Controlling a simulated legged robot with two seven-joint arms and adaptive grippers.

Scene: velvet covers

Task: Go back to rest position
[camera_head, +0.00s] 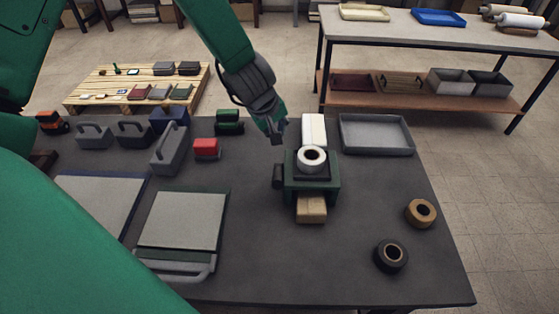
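My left gripper (278,132), dark grey on a green arm, reaches down from the top, left of centre. Its fingertips are just left of and behind a green block-like fixture (326,185), near a white upright block (314,130). I see nothing held in it, but the fingers are too small to tell open from shut. A white roll (312,158) sits on top of the fixture. A tan block (311,209) sticks out at its front. My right gripper is not in view. Large green parts of my own body cover the left side.
The dark table (330,270) also bears a grey tray (376,134), a brown roll (420,212), a black roll (390,256), a red block (206,149), grey handled tools (170,149) and two flat panels (182,220). A pallet (88,99) and a shelf table (440,28) stand beyond.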

